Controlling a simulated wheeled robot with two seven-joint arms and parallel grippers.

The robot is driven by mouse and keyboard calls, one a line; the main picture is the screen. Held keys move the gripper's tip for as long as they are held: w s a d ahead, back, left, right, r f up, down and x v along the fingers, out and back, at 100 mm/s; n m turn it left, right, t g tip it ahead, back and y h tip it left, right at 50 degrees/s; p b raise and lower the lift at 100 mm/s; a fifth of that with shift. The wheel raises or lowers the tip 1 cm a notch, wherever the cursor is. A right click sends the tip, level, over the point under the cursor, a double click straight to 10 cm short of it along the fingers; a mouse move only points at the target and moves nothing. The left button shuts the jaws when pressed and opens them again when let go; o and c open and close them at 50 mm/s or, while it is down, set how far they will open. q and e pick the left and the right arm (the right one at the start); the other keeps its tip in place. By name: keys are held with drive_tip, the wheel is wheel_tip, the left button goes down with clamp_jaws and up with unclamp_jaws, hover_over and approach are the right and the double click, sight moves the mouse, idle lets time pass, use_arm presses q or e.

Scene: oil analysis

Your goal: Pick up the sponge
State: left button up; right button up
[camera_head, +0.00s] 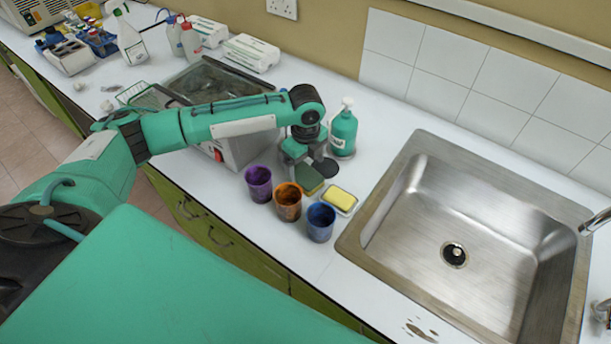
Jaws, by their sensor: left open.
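The sponge (311,183), with a dark green top and a yellowish edge, lies on the white counter just behind the orange and blue cups. My left gripper (309,161) reaches down over it from above. Its fingers are apart, and they hide the back part of the sponge. Whether the fingers touch the sponge I cannot tell. My right gripper is not in view.
A yellow block (339,197) sits in a small dish right of the sponge. Purple (259,183), orange (288,201) and blue (320,221) cups stand in front. A green pump bottle (343,130) stands behind. The steel sink (400,225) is at right.

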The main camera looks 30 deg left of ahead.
sight(305, 174)
use_arm(q)
wheel_tip(305, 174, down, 3)
drive_tip(key=shift+w+f+p, duration=0.1)
drive_tip(key=shift+f+p, duration=0.1)
drive_tip(key=shift+p, duration=0.25)
drive_tip(key=shift+f, duration=0.15)
drive_tip(key=shift+a, duration=0.1)
drive_tip(key=c, duration=1.1)
drive_tip(key=shift+o, duration=0.2)
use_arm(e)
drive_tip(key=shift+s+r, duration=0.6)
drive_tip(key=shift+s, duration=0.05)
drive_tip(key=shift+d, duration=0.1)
